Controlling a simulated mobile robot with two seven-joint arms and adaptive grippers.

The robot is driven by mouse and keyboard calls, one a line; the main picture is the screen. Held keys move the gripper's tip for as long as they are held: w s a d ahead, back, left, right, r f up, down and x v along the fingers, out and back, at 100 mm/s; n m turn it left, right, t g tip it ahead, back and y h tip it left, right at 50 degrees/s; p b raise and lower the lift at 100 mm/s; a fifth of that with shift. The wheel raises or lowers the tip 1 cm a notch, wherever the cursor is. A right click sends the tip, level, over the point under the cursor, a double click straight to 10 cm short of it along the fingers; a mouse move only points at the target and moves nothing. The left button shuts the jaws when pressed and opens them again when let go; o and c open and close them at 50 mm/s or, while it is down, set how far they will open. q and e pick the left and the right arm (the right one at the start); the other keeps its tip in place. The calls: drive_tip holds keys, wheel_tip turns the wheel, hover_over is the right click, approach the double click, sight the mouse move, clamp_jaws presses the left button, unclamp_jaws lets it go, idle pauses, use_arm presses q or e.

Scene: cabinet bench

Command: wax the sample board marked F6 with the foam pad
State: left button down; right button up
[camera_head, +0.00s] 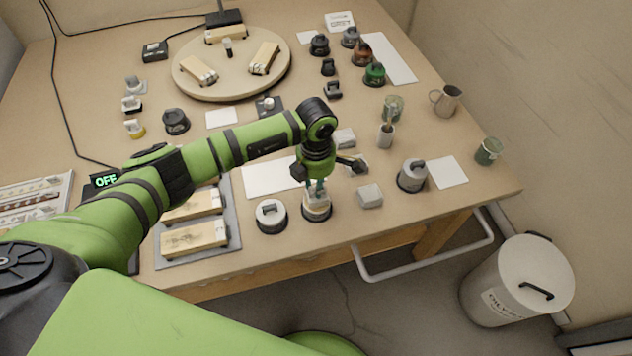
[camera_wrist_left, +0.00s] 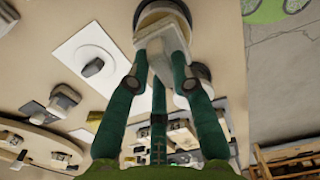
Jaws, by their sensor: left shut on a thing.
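My left gripper (camera_head: 317,184) points down near the front edge of the bench and is shut on the pale foam pad (camera_head: 316,199). The pad is over a round, dark-rimmed tin (camera_head: 317,215); I cannot tell whether it touches the contents. The left wrist view also shows the gripper's fingers (camera_wrist_left: 160,72) around the pale pad, with the tin beyond. Wooden sample boards (camera_head: 194,237) lie on a grey tray (camera_head: 236,240) at the front left, partly behind my arm. Other boards (camera_head: 264,58) lie on a round turntable (camera_head: 232,94). I cannot read F6 on any board. My right gripper is out of view.
A lidded grey tin (camera_head: 271,216) stands left of the gripper, and a grey block (camera_head: 369,196) right of it. A lidded pot (camera_head: 412,175), cups (camera_head: 386,136) and a jug (camera_head: 446,100) are farther right. A waste bin (camera_head: 515,282) stands on the floor.

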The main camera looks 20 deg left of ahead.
sight(308, 202)
use_arm(q)
drive_tip(key=shift+f+b, duration=0.55)
idle(1.5)
drive_tip(key=shift+r+p, duration=0.7)
drive_tip(key=shift+r, duration=0.25)
drive_tip(key=shift+r+p, duration=1.65)
drive_tip(key=shift+r, duration=1.05)
drive_tip(key=shift+r+m, duration=0.3)
drive_tip(key=shift+m, duration=0.1)
drive_tip(key=s+a+r+m, duration=0.1)
drive_tip(key=s+r+m, duration=0.2)
drive_tip(key=r+m, duration=0.2)
drive_tip(key=s+a+r+m, duration=0.1)
drive_tip(key=s+r+m, duration=0.2)
drive_tip(key=m, duration=0.8)
drive_tip(key=s+a+r+m+b, duration=0.1)
drive_tip(key=s+r+m, duration=0.2)
drive_tip(key=r+m, duration=0.4)
drive_tip(key=shift+s+a+m, duration=0.35)
drive_tip(key=shift+m, duration=0.15)
